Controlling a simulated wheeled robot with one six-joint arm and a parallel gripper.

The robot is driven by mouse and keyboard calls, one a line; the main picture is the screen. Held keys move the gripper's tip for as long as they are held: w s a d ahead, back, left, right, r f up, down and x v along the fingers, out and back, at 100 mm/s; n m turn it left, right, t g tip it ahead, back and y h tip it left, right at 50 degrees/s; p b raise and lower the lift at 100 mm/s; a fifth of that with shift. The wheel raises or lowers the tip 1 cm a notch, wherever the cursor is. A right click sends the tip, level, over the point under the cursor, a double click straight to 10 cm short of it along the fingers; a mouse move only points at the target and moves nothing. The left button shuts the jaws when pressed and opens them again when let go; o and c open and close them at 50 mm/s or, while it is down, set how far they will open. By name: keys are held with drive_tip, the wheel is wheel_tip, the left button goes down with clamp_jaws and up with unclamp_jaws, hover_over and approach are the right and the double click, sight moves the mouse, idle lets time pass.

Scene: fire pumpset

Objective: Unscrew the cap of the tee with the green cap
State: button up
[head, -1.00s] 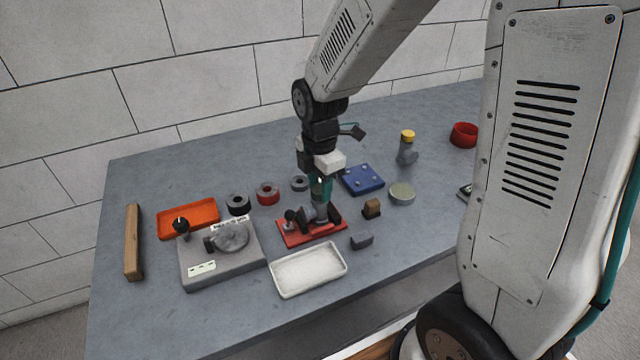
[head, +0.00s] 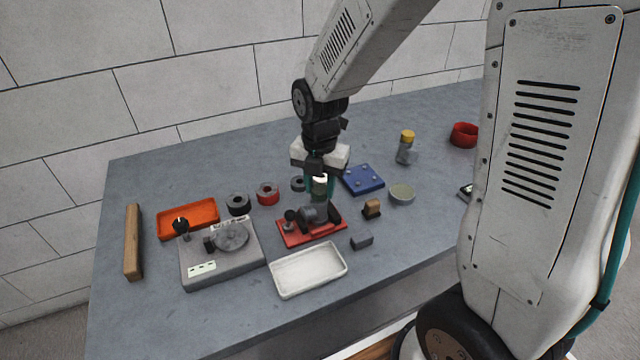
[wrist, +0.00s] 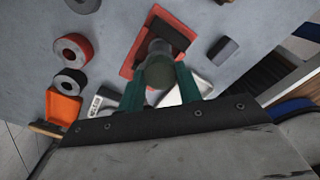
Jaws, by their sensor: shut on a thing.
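The tee (head: 313,214) is a grey pipe fitting held in a red fixture (head: 290,239) with dark jaws, near the middle of the bench. My gripper (head: 319,190) points down over the tee, its teal fingers shut on the tee's cap. In the wrist view my gripper (wrist: 160,86) has a dull grey-green round cap (wrist: 159,72) between its fingers. The fingers hide much of the cap in the head view. I cannot tell whether the cap still touches the tee.
A white tray (head: 285,291) lies in front of the fixture. A grey device (head: 195,277) and orange tray (head: 170,228) are left. Rings stand behind.

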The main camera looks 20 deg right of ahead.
drive_tip(key=n, duration=0.4)
drive_tip(key=shift+n, duration=0.3)
drive_tip(key=o, duration=0.9)
drive_tip(key=shift+o, duration=0.2)
drive_tip(key=m, duration=0.5)
drive_tip(key=shift+m, duration=0.4)
drive_tip(key=m, duration=0.5)
drive_tip(key=shift+m, duration=0.4)
drive_tip(key=m, duration=0.5)
drive_tip(key=shift+m, duration=0.3)
drive_tip(key=m, duration=0.5)
drive_tip(key=shift+m, duration=0.4)
